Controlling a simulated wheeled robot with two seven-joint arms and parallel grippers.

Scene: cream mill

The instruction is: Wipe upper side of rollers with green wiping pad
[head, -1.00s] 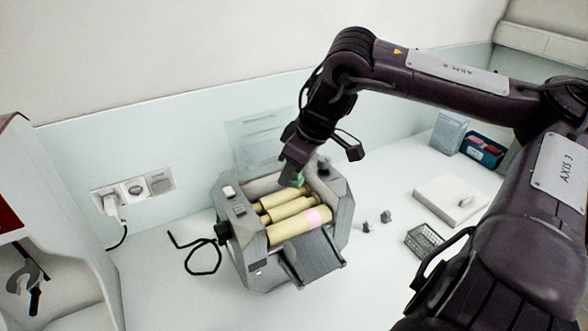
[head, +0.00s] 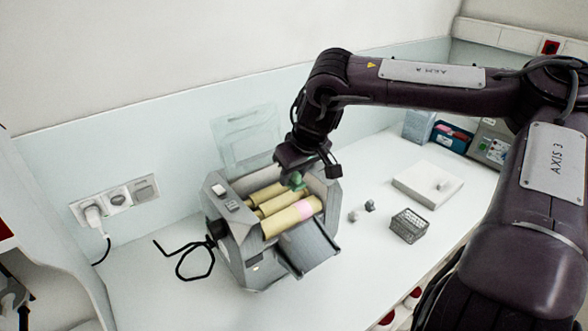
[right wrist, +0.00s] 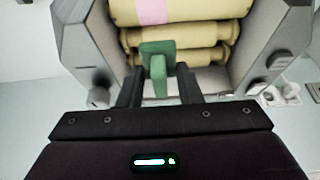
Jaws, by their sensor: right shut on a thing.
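The cream mill (head: 244,240) is a grey machine on the white table, with several yellowish rollers (head: 283,206) lying in its open top. The front roller carries a pink band (head: 306,209). My right gripper (head: 296,174) is over the far side of the rollers, shut on the green wiping pad (head: 295,182). In the right wrist view the pad (right wrist: 157,55) sits between the two fingers, in front of the rollers (right wrist: 180,37). I cannot tell whether the pad touches a roller. My left gripper is in neither view.
A clear panel (head: 246,137) stands behind the mill. A black cable (head: 190,262) lies to its left, below the wall sockets (head: 118,197). To the right are small grey pieces (head: 370,206), a wire basket (head: 409,225) and a white block (head: 428,183).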

